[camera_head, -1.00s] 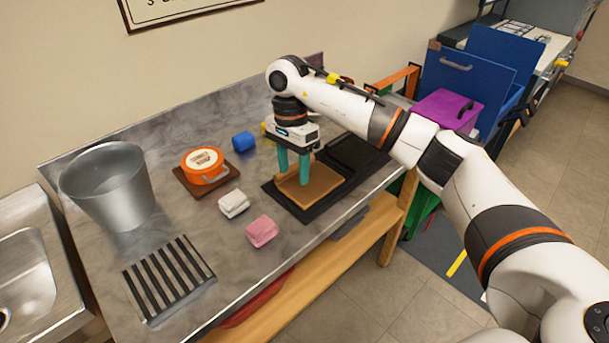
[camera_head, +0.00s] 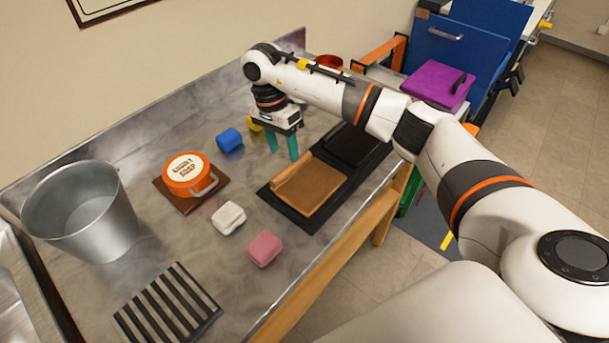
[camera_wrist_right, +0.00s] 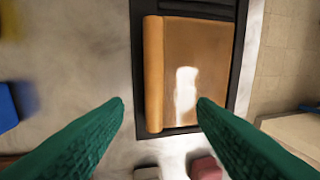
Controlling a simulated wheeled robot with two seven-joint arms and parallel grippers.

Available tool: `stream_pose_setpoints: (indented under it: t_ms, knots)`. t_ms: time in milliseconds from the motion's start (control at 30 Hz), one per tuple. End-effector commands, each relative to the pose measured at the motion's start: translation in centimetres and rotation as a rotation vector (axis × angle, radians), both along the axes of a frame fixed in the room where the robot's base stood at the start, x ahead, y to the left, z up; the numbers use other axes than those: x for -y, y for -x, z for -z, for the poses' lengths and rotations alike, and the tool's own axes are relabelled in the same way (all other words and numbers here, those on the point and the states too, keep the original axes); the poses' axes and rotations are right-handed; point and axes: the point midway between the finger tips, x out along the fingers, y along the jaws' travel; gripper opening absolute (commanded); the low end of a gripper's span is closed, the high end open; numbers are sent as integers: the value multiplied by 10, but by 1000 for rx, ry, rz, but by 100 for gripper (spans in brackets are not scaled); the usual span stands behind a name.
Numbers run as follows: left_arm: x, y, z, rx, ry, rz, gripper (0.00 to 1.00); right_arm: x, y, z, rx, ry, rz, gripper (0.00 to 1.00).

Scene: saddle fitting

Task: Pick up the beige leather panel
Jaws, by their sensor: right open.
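The beige leather panel (camera_head: 312,188) lies in a black tray (camera_head: 306,224) on the metal counter, with a rolled or raised edge (camera_head: 293,175) along its left side. In the right wrist view the panel (camera_wrist_right: 205,60) lies below and ahead of my green fingers, with its raised edge (camera_wrist_right: 153,75) between the fingertips in the picture. My right gripper (camera_head: 283,148) is open and empty, with its fingers pointing down behind the panel and apart from it. It also shows in the right wrist view (camera_wrist_right: 160,103). My left gripper is not in view.
A metal bucket (camera_head: 84,215) and a striped rack (camera_head: 168,308) are further left. Bare counter lies between them.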

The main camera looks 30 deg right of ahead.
Motion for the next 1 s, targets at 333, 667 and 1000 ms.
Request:
stream_pose_setpoints:
  t_ms: [333, 667, 1000]
  knots:
    - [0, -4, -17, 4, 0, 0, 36, 5, 5, 32, -5, 0, 2, 52]
    - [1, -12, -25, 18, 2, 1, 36, 8, 9, 64, 1, 0, 1, 52]
    - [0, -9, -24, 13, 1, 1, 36, 8, 9, 64, 1, 0, 1, 22]
